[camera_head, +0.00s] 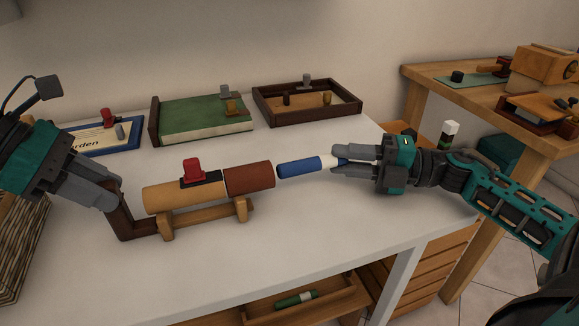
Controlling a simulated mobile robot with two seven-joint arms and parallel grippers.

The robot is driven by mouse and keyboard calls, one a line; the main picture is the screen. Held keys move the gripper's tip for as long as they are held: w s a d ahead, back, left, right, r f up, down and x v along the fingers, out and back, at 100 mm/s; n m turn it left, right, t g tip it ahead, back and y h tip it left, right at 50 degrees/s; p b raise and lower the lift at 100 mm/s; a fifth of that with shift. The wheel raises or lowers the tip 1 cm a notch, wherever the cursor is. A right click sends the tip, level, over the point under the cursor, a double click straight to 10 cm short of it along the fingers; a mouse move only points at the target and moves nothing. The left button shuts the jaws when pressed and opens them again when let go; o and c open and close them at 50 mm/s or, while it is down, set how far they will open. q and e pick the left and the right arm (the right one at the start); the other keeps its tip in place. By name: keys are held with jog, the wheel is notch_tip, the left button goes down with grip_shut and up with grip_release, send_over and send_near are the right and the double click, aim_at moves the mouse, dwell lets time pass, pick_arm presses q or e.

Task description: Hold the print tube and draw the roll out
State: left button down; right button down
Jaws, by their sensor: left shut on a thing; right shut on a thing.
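The print tube (175,196) lies level on a wooden cradle (204,221). It has a tan body, a red-brown right section (248,179) and a red knob (193,169) on top. My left gripper (112,193) is shut on the dark brown handle (124,222) at the tube's left end. The blue roll (300,168) with a white band shows just right of the tube's right end, with a thin gap between them. My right gripper (338,163) is shut on the roll's right end, and its fingers hide part of it.
A blue-edged board (128,149), a green book-like block (198,118) and a dark wooden tray (268,114) stand along the wall behind. A wooden bench (440,78) is at right. An open drawer (345,299) holds a green roll (294,299). The white table front is clear.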

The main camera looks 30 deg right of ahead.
jog(key=shift+s+d, duration=0.15)
jog(key=shift+d, duration=0.5)
jog(key=shift+s+d, duration=0.15)
jog(key=shift+d, duration=0.45)
pick_arm(q)
jog(key=c, duration=0.7)
grip_release()
jog(key=v, duration=1.2)
